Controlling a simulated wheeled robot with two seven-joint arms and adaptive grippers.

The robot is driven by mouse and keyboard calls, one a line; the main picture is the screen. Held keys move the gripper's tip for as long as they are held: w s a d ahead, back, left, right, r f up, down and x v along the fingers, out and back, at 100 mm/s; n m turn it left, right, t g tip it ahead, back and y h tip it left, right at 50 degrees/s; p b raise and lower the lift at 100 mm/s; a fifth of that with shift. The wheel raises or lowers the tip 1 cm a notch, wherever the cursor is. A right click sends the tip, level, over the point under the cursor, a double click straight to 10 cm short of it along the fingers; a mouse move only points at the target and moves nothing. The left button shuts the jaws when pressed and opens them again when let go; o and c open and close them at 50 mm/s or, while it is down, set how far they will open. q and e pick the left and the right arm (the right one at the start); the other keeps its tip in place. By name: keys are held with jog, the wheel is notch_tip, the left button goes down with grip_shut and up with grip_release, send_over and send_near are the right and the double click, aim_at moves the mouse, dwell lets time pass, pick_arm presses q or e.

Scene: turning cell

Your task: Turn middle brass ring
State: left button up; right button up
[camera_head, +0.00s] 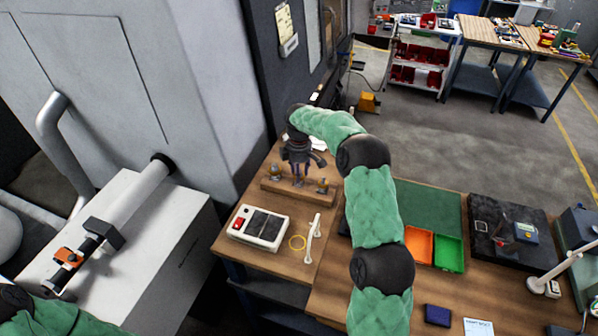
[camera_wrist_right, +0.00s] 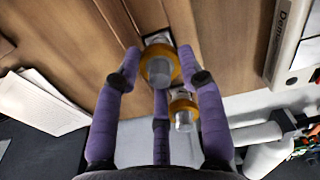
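A low wooden block (camera_head: 268,185) on the near-left bench carries brass rings. One brass ring (camera_head: 275,173) shows at its left and another (camera_head: 323,186) at its right; the middle of the block is hidden behind my right gripper. My right gripper (camera_head: 298,176) points down over that middle. In the right wrist view, its purple fingers (camera_wrist_right: 160,68) stand spread around a brass ring (camera_wrist_right: 147,50) with a grey centre, close to its sides; contact is unclear. A second ring (camera_wrist_right: 183,112) sits lower, by the right finger. My left gripper is out of view.
A white box with a red switch (camera_head: 239,224), a yellow loop (camera_head: 297,242) and a white stand (camera_head: 313,240) are in front of the block. A dark machine wall (camera_head: 280,70) rises behind it. Orange (camera_head: 418,246) and green (camera_head: 448,252) bins stand right of my arm.

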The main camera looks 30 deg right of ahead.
jog(key=shift+m, duration=0.3)
jog(key=m+b, duration=0.2)
jog(key=m, duration=0.1)
jog(key=shift+f, duration=0.1)
jog(key=shift+m+b, duration=0.6)
jog(key=shift+m, duration=1.5)
jog(key=o, duration=1.2)
jog(key=shift+c, duration=0.2)
notch_tip(320, 180, up, 12)
